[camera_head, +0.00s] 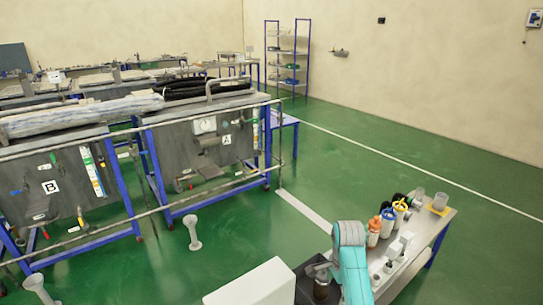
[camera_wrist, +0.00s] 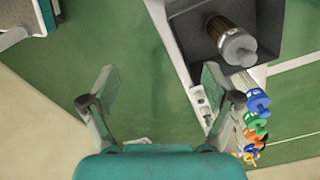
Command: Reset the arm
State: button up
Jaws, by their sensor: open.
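My gripper (camera_wrist: 160,88) shows in the wrist view with its two fingers spread wide and nothing between them. Green floor lies behind the gap. The right finger overlaps the edge of a work table in the picture. In the head view my teal arm rises at the lower right, in front of the steel table (camera_head: 423,240). My fingers cannot be made out clearly there.
A dark tray (camera_wrist: 266,14) holds a brown bottle with a grey cap (camera_wrist: 232,42). Bottles with coloured caps (camera_head: 387,221) stand on the steel table. Two grey machines marked A (camera_head: 213,150) and B (camera_head: 70,185) stand behind a rail at left. Green floor at right is clear.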

jog(key=s+f+n+t, duration=0.3)
jog(key=s+f, duration=0.7)
jog(key=f, duration=0.5)
jog(key=s+f+n+t, duration=0.2)
jog(key=s, duration=0.6)
jog(key=s+f+n+t, duration=0.2)
jog(key=s+n, duration=0.1)
jog(key=s, duration=0.5)
jog(key=s+a+r+n+t, duration=0.15)
jog(key=s+r, duration=0.25)
jog(key=s, duration=0.5)
jog(key=s+r+n+t, duration=0.3)
jog(key=s+r, duration=0.5)
jog(key=r, duration=0.3)
jog(key=s+r+n+t, duration=0.3)
jog(key=s+r, duration=0.5)
jog(key=r, duration=0.4)
jog(key=shift+s+d, duration=0.15)
jog(key=shift+s, duration=0.25)
jog(key=shift+r, duration=0.1)
